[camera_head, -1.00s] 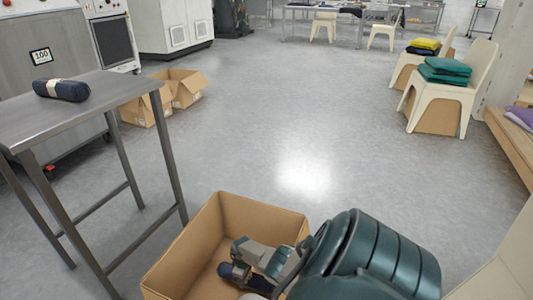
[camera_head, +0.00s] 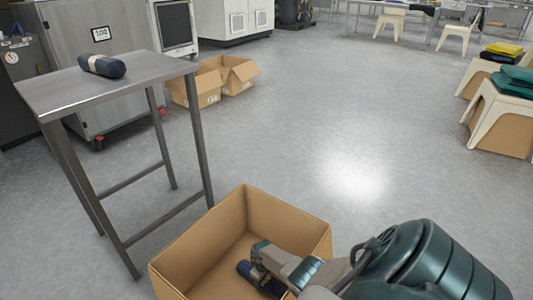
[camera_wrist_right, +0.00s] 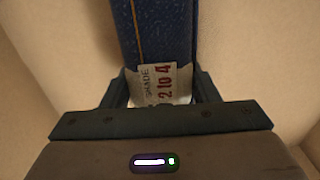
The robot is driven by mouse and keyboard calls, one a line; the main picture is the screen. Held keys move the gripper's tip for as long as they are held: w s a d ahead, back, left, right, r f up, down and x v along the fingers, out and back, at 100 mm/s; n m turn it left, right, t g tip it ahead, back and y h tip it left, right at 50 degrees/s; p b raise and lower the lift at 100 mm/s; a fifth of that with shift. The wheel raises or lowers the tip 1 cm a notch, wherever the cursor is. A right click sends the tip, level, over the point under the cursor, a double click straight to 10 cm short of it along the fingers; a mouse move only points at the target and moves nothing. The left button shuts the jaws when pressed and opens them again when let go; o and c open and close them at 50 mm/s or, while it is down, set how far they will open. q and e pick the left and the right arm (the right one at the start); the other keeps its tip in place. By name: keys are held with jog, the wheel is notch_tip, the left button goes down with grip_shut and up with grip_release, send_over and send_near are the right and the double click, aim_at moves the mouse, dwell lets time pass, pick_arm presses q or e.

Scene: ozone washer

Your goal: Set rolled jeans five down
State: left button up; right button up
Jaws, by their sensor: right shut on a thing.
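My right gripper (camera_head: 258,270) reaches down into an open cardboard box (camera_head: 284,208) in the lower middle of the head view. It is shut on dark blue rolled jeans (camera_head: 262,281). I cannot tell whether the roll touches the box floor. Another dark rolled pair (camera_head: 101,66) with a pale band lies on the metal table. My left gripper is not in view.
The metal table (camera_head: 85,95) stands to the left of the box, with open legs. More open cardboard boxes (camera_head: 215,80) sit behind it near machines. Chairs with folded clothes (camera_head: 518,80) stand at the right. The grey floor between is clear.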

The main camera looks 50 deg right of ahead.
jog(key=shift+f, duration=0.15)
jog(key=o, duration=1.2)
